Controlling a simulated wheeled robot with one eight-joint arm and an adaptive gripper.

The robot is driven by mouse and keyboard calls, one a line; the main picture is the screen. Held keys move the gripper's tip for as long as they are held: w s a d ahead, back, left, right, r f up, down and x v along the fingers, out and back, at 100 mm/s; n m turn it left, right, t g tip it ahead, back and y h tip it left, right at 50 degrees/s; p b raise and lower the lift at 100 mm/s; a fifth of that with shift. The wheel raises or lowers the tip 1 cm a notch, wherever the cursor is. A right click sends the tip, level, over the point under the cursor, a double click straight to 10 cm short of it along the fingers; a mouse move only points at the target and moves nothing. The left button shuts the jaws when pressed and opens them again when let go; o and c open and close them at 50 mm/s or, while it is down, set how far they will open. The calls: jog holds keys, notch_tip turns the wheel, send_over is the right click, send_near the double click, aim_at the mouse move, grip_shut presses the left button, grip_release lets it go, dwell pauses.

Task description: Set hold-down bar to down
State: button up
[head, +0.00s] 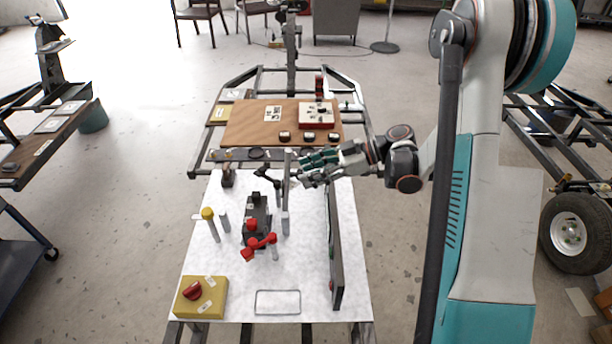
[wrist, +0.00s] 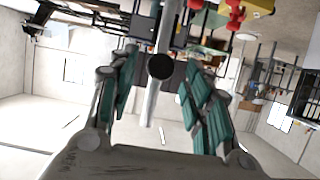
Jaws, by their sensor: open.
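I cannot tell for certain which part is the hold-down bar. A grey upright post (head: 286,195) stands near the back of the white work table (head: 210,255). A dark arm with a black knob (head: 262,172) sits by its upper part. My gripper (head: 300,171) is open beside the post, reaching in from the right. In the wrist view, my gripper (wrist: 160,95) has its green-padded fingers spread. The grey post (wrist: 155,95) and a round black knob (wrist: 160,67) appear between them. Contact cannot be told. A black fixture (head: 255,213) with red handles (head: 260,244) stands in front.
A yellow-capped post (head: 208,215) stands at the left. A yellow box with a red knob (head: 201,297) is at the front left. A tall dark panel (head: 335,250) stands along the right side. A wooden board (head: 250,122) with small items lies behind.

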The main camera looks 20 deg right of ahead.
jog(key=shift+w+a+f, duration=0.25)
jog(key=shift+a, duration=0.4)
jog(key=shift+c, duration=0.5)
grip_shut()
